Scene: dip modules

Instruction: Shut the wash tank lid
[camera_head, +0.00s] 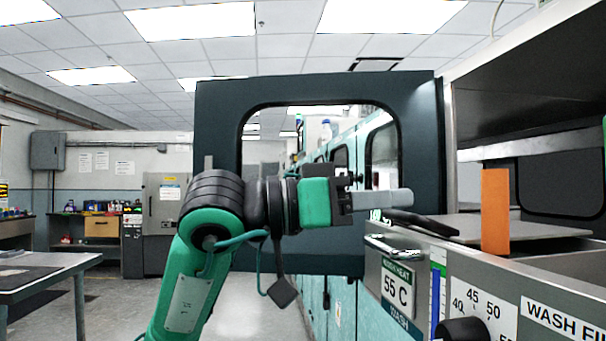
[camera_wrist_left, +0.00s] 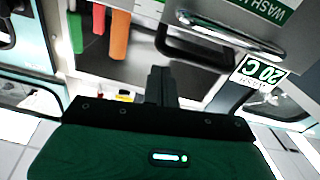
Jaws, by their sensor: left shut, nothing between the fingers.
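A flat grey panel (camera_head: 520,229) with a black handle (camera_head: 425,223) lies across the top of the machine at the right; I cannot tell for sure that it is the wash tank lid. A black loop handle (camera_wrist_left: 195,52) shows in the left wrist view, beside a metal bar handle (camera_wrist_left: 232,38). My left gripper (camera_head: 400,200) is shut and empty, pointing right, and shows just above and left of the panel's black handle. In the left wrist view its fingers (camera_wrist_left: 161,85) point towards the panels; contact cannot be told. My right gripper is not in view.
A dark windowed door (camera_head: 412,110) stands upright behind my left arm. An orange upright piece (camera_head: 495,210) is on the machine at the right. A knob (camera_head: 462,331) and a 55 C label (camera_head: 396,283) are on the front. A table (camera_head: 50,262) is at the left.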

